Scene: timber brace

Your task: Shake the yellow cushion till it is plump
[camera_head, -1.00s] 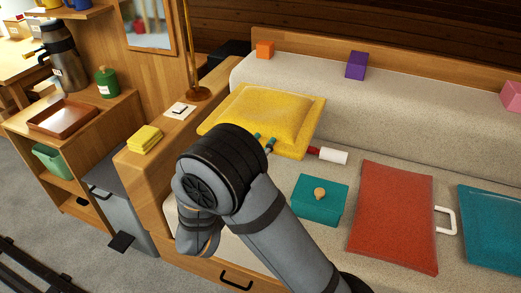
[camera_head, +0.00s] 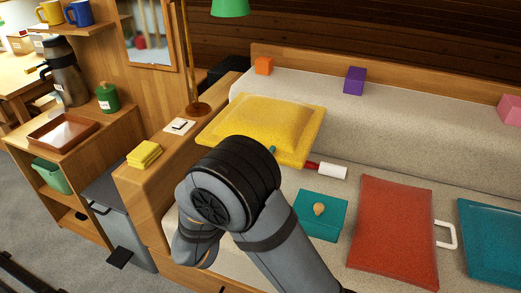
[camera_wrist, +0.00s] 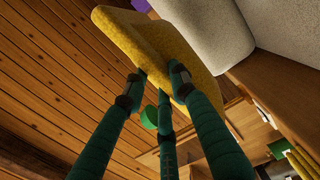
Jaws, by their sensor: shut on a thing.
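The yellow cushion (camera_head: 262,122) is in the upper middle of the head view, over the left end of the grey sofa seat, beside the wooden armrest. It is tilted, with a raised middle and flat edges. My gripper (camera_wrist: 156,84) is shut on the near edge of the cushion, which also shows at the top of the wrist view (camera_wrist: 150,42). Its teal fingers reach the cushion edge from both sides. In the head view my arm hides most of the gripper. I cannot tell whether the cushion touches the sofa.
A white roller with a red handle (camera_head: 332,172), a teal box with a knob (camera_head: 320,215) and a red cushion (camera_head: 392,230) lie right of my arm. A brass lamp (camera_head: 197,105) and yellow cloths (camera_head: 145,154) stand on the armrest ledge at left.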

